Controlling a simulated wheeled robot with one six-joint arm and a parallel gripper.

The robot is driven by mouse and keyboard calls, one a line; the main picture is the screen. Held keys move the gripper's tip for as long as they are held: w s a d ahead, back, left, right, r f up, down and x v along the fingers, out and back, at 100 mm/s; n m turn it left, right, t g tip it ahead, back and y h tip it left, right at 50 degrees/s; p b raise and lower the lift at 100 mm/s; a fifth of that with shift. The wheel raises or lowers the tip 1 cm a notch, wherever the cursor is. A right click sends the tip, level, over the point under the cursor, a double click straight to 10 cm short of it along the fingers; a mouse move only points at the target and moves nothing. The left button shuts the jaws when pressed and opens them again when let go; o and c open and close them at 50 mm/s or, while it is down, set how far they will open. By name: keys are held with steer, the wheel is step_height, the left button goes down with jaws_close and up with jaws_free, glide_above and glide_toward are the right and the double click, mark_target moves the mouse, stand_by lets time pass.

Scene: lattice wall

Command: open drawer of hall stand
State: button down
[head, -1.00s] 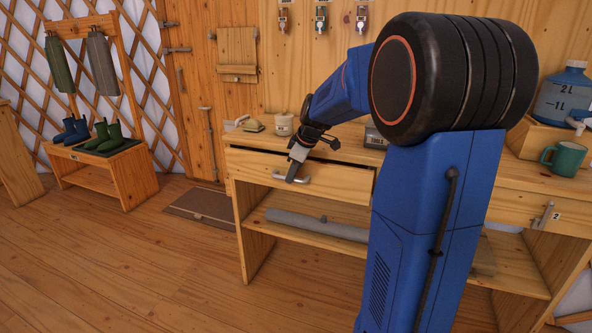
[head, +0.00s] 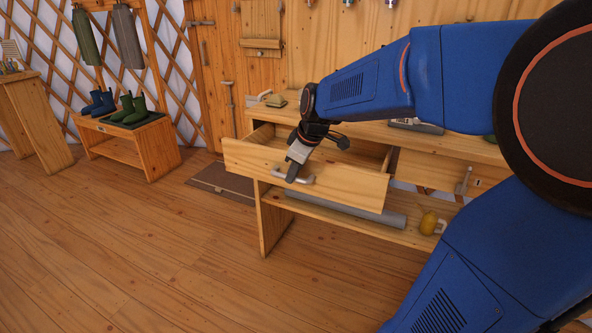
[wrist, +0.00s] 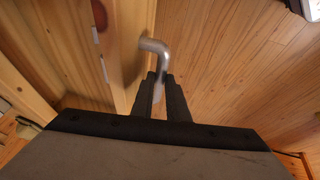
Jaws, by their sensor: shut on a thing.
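The hall stand (head: 268,228) is a light wooden bench with a top, a low shelf and drawers. Its left drawer (head: 345,190) is pulled well out, and its open inside shows behind the front panel. My gripper (head: 292,177) is at the drawer front, shut on the metal bar handle (head: 308,181). In the wrist view the two dark fingers (wrist: 163,95) close around the handle (wrist: 154,45), beside the wooden drawer front (wrist: 125,50). Part of the drawer inside is hidden by my wrist.
A second drawer with a handle (head: 463,180) is to the right. A grey roll (head: 350,209) and a yellow mug (head: 428,222) are on the low shelf. A boot bench (head: 150,145) stands at the left. The floor in front is clear.

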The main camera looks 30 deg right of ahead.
steer(key=c, duration=2)
jaws_free()
steer(key=shift+r, duration=0.15)
steer(key=v, duration=1.7)
steer(key=shift+s, duration=0.2)
steer(key=s+a+f+m, duration=0.2)
steer(key=s+f+m, duration=0.2)
steer(key=s+f, duration=0.5)
steer(key=s+a+f+m+h, duration=0.1)
steer(key=s+a+f+m, duration=0.2)
steer(key=s+f, duration=0.6)
steer(key=shift+s+a+f+m, duration=0.2)
steer(key=shift+s+m, duration=0.3)
steer(key=shift+s, duration=0.05)
